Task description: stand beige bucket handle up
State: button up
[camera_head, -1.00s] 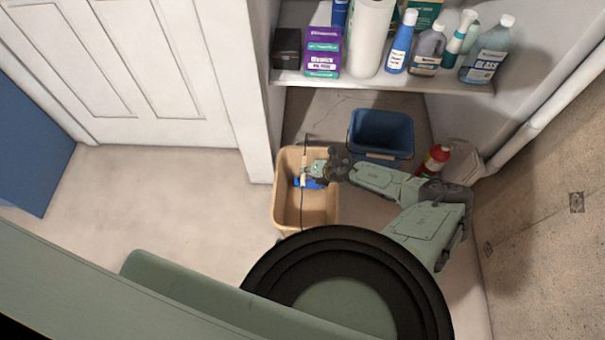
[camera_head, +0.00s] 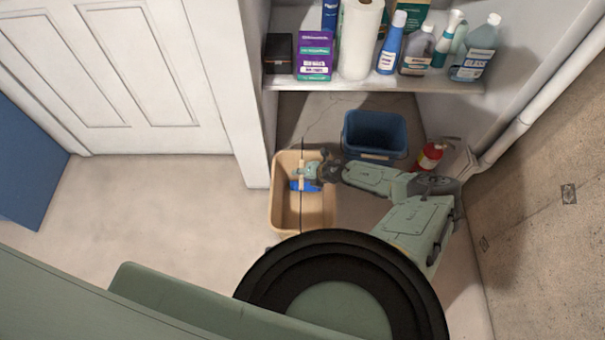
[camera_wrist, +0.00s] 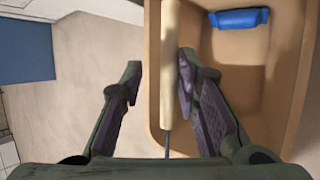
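The beige bucket (camera_head: 276,205) stands on the floor at the centre of the head view, its open top facing up. Its handle (camera_head: 302,170) is raised across the opening, a thin dark wire with a cream grip. In the wrist view the cream grip (camera_wrist: 170,60) runs between the fingers of my gripper (camera_wrist: 160,70). The fingers are apart, with a gap on the left of the grip; the right finger is close to it, and contact is unclear. A blue item (camera_wrist: 240,18) is inside the bucket. In the head view my gripper (camera_head: 308,172) is over the bucket.
A blue bucket (camera_head: 375,131) stands behind to the right, with a red extinguisher-like bottle (camera_head: 430,157) beside it. A shelf (camera_head: 375,85) with bottles and boxes is above them. A white door (camera_head: 110,70) is at left. Open floor (camera_head: 160,210) lies left of the beige bucket.

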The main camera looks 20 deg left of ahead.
dwell(0.3)
jog(key=v, duration=1.2)
jog(key=shift+f, duration=0.1)
dwell(0.3)
